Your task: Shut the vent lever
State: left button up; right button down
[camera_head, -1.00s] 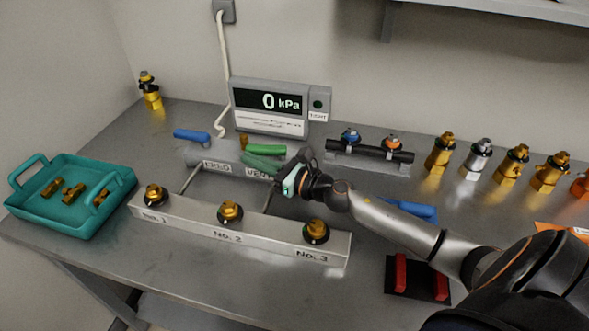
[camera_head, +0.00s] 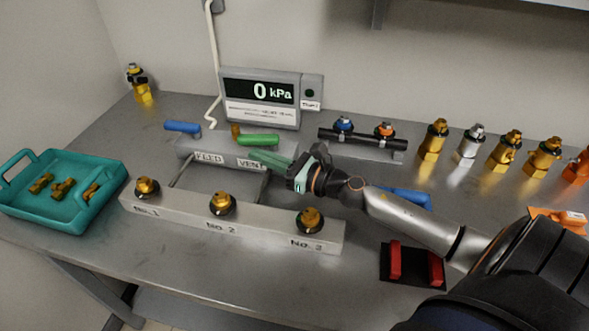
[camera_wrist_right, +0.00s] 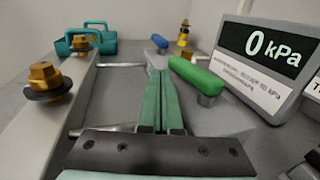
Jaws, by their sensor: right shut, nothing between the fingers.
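The vent lever has a green handle (camera_head: 258,139) and lies lengthwise along the top of the grey manifold (camera_head: 192,148), above the VENT label. It also shows in the wrist view as a green bar (camera_wrist_right: 197,76) on a grey post. My right gripper (camera_head: 264,153) reaches in from the right with its greenish fingers shut and empty. In the wrist view the fingers (camera_wrist_right: 160,82) lie side by side over the manifold, left of the green handle. A gap shows between them and the handle there. My left gripper is not in view.
A blue handle (camera_head: 182,127) sits at the manifold's FEED end. The gauge (camera_head: 262,98) behind reads 0 kPa. A long block (camera_head: 180,212) with brass fittings stands in front. A teal tray (camera_head: 75,225) is at left, and a black rack (camera_head: 350,139) at right.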

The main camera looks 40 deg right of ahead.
jog(key=b+v, duration=0.1)
jog(key=v, duration=0.6)
jog(key=shift+s+d, duration=0.25)
jog(key=shift+s, duration=0.25)
jog(key=shift+r, duration=0.1)
